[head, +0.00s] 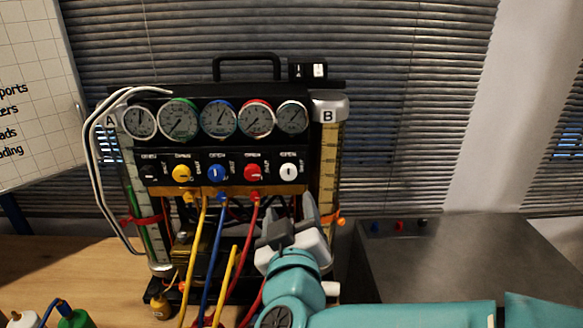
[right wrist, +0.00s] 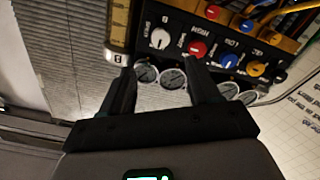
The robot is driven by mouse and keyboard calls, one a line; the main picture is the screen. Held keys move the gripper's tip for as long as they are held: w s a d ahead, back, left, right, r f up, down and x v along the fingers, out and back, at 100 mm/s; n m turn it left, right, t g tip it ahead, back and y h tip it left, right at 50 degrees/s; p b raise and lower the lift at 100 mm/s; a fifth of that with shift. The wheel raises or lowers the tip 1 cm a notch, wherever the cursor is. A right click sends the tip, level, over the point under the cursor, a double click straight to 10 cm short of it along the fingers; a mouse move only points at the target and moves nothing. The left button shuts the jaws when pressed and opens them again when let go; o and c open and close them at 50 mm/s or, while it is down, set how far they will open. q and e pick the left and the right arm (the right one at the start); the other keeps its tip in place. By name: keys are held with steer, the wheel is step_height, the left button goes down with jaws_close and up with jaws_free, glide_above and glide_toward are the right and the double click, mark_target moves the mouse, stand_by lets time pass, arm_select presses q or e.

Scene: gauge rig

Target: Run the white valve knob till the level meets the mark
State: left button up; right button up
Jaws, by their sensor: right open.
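The white valve knob (head: 289,171) is at the right end of the knob row on the black gauge rig (head: 222,158). It also shows in the right wrist view (right wrist: 160,39), beyond my fingertips. Tube B (head: 328,160) stands at the rig's right side, with a yellowish fill and a scale; I cannot make out its exact level. An orange marker (head: 340,222) sits low beside tube B. Tube A (head: 132,185) at the left has a red band (head: 140,220). My right gripper (head: 292,219) is open and empty, below the white knob and apart from it. My left gripper is not in view.
Red (head: 252,173), blue (head: 216,173) and yellow (head: 181,174) knobs sit left of the white one, under several gauges. Yellow, blue and red hoses hang in front of the rig. A grey metal box (head: 450,262) stands at the right. Bottles stand at the front left.

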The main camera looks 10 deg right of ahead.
mark_target(289, 175)
steer(key=w, duration=0.4)
steer(key=w+d+p, duration=0.1)
steer(key=w, duration=0.3)
steer(key=w+d+p, duration=0.1)
steer(key=w, duration=0.4)
steer(key=shift+d+f, duration=0.1)
steer(key=shift+d, duration=0.15)
steer(key=shift+s, duration=0.25)
steer(key=shift+w, duration=0.2)
steer(key=c, duration=1)
